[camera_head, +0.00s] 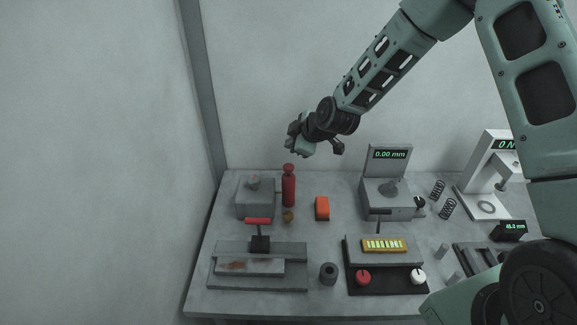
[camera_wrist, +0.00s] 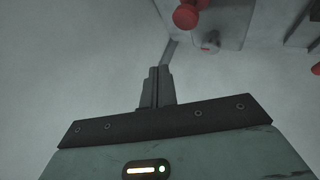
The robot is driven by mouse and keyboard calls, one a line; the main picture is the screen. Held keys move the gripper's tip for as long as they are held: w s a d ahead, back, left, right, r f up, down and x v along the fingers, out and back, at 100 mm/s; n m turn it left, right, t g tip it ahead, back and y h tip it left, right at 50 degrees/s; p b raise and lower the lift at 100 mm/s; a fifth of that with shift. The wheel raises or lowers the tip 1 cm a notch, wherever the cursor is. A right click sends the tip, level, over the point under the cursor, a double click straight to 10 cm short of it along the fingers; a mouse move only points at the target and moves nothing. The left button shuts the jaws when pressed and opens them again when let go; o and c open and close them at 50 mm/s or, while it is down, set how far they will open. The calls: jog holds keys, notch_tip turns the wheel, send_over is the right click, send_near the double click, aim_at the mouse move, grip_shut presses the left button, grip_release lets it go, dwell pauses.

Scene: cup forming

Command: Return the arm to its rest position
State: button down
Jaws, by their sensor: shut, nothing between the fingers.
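My gripper (camera_wrist: 156,87) is shut and empty in the wrist view, its two dark fingers together. In the head view my arm reaches in from the upper right. Its gripper end (camera_head: 299,143) is raised above the back of the workbench (camera_head: 315,290), above the red bottle (camera_head: 289,188), and touches nothing there. The fingertips are too small to make out in the head view.
On the bench stand a grey block (camera_head: 255,200), an orange block (camera_head: 322,208), a gauge reading 0.00 mm (camera_head: 388,190), a red-handled fixture (camera_head: 258,232), a dark cylinder (camera_head: 328,273) and a control box (camera_head: 385,260). A white press (camera_head: 485,180) and springs (camera_head: 447,208) stand at the right. The air above the left bench is clear.

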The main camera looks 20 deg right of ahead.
jog(key=s+a+r+m+g+b, duration=0.1)
jog(key=s+a+r+g, duration=0.1)
jog(key=s+a, duration=0.35)
jog(key=s+a+r+g+b, duration=0.1)
jog(key=s+a+r, duration=0.1)
jog(key=s, duration=0.6)
jog(key=s+a+r+m+g, duration=0.1)
jog(key=s+a+r+g, duration=0.15)
jog(key=s, duration=0.35)
jog(key=s+d+r+m+g+h+b, duration=0.1)
jog(key=s+m, duration=0.1)
jog(key=s, duration=0.9)
jog(key=s+d+r+m+g+h+b, duration=0.1)
jog(key=s+d+m+g+h, duration=0.1)
jog(key=s, duration=0.9)
